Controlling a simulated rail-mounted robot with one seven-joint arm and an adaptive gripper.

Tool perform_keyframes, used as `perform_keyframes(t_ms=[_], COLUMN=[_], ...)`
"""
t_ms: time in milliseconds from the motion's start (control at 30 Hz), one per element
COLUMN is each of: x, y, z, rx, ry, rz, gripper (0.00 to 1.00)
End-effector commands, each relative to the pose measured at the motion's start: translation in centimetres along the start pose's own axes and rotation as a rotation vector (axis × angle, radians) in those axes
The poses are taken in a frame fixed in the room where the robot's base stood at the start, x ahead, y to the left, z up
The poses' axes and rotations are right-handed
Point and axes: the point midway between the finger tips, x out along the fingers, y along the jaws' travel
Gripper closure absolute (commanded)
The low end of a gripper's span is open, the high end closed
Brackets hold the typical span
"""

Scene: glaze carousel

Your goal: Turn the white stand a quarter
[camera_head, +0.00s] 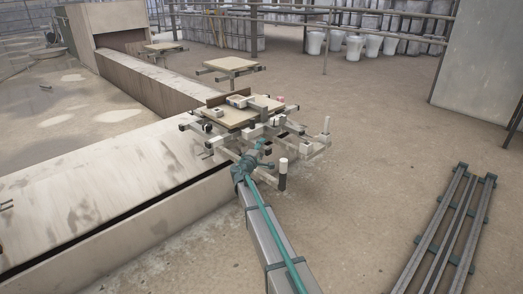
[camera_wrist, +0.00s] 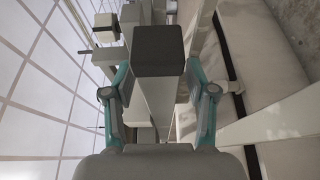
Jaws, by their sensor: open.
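The white stand (camera_head: 272,130) is in the middle of the head view, beside the long low wall. It has several pale bars with dark end caps reaching outward, and a tan board (camera_head: 236,117) on top. My gripper (camera_head: 262,156) is at the near side of the stand. In the wrist view, my gripper (camera_wrist: 157,72) is open, with one teal finger on each side of a pale bar (camera_wrist: 156,97) that ends in a dark cap (camera_wrist: 158,48). Gaps show between the bar and the fingers. The bar's lower part is hidden behind the gripper body.
Small blocks and a pink piece (camera_head: 280,98) lie on the board. An upright post with a white top (camera_head: 283,165) stands close right of my gripper. The low wall (camera_head: 120,175) borders the left. Two more board-topped stands (camera_head: 232,65) are behind.

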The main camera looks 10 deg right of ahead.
Motion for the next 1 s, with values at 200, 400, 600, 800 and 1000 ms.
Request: perform_keyframes(t_ms=[200,400,600,800,1000], x=[-0.01,-0.03,-0.04,-0.04,0.17], y=[0.02,0.01,0.01,0.00,0.02], z=[0.00,-0.01,-0.01,-0.01,0.39], rx=[0.000,0.000,0.000,0.000,0.000], ry=[0.000,0.000,0.000,0.000,-0.022], rz=[0.000,0.000,0.000,0.000,0.000], gripper=[0.45,0.79,1.00,1.00,1.00])
